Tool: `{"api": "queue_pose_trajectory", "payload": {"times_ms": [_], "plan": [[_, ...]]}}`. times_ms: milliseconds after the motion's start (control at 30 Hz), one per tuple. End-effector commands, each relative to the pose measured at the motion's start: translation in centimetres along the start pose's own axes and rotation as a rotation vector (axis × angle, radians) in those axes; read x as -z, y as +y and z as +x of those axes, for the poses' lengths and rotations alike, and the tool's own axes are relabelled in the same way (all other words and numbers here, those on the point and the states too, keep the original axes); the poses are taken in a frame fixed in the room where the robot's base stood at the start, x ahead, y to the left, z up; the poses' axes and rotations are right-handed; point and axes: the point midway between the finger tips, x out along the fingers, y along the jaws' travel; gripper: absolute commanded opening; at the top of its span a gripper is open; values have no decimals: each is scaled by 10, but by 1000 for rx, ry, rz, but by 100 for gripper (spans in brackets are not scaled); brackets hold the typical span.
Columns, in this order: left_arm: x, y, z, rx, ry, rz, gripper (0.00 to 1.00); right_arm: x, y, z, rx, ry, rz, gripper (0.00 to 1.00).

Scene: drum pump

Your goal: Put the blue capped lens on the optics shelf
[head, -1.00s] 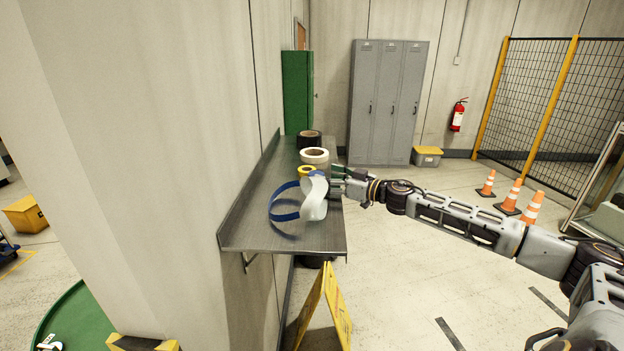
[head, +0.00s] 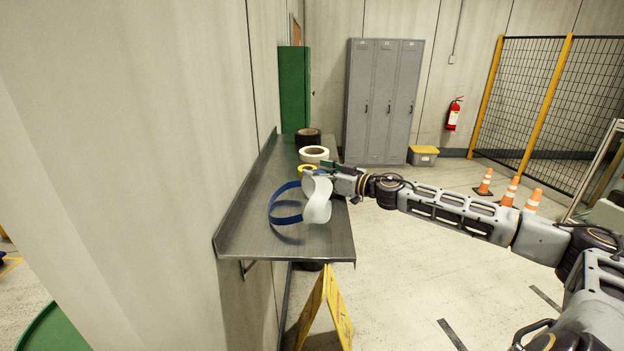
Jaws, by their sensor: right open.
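A metal wall shelf (head: 245,242) runs along the wall at the middle of the head view. On its near part sits a face shield with a blue headband (head: 286,219) and a pale visor (head: 317,202). I cannot make out a blue capped lens. My right gripper (head: 318,177) reaches over the shelf from the right, just beyond the visor and close to a yellow roll (head: 307,168). It is open, with its fingertips partly hidden; I cannot tell whether it touches the visor. My left gripper is out of view.
A cream tape roll (head: 314,154) and a black roll (head: 308,137) stand farther back on the shelf. A yellow floor sign (head: 338,312) stands below its front edge. Grey lockers (head: 384,100) and orange cones (head: 509,190) are beyond, with open floor between.

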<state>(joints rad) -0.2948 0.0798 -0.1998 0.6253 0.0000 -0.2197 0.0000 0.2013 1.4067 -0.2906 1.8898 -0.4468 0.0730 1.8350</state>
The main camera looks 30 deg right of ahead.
Motion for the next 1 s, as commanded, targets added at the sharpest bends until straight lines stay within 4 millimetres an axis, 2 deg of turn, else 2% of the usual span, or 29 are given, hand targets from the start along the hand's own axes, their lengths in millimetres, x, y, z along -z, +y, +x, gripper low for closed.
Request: {"api": "queue_pose_trajectory", "payload": {"times_ms": [533,1000], "plan": [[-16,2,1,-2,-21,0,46,0,-1,0,-1,0,0,72],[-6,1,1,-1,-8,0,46,1,-1,0,-1,1,0,15]]}}
